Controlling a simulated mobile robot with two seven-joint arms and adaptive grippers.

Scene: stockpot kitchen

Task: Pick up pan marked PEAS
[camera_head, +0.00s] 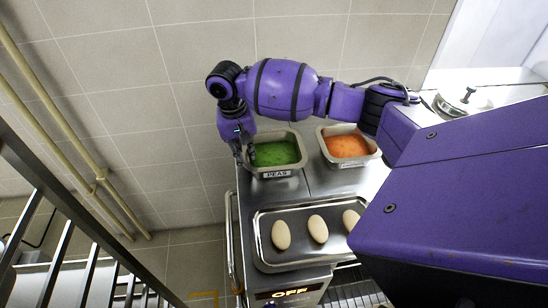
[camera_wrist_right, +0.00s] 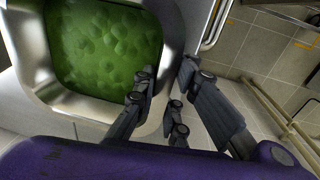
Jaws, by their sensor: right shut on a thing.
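The pan marked PEAS (camera_head: 277,173) is a metal pan with green contents and a PEAS label on its front, standing on the steel counter. It also shows large in the right wrist view (camera_wrist_right: 163,95). My right gripper (camera_head: 243,155) is at the pan's left side. In the right wrist view my right gripper (camera_wrist_right: 168,92) has one finger over the green contents and the other outside, with the pan's wall between them. It is shut on the pan's wall. My left gripper is not in view.
A pan with orange contents (camera_head: 348,146) stands just right of the PEAS pan. A steel tray (camera_head: 295,261) with three oval pale items lies in front. A rail (camera_head: 229,240) runs along the counter's left edge. A lidded pot (camera_head: 461,101) is at the far right.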

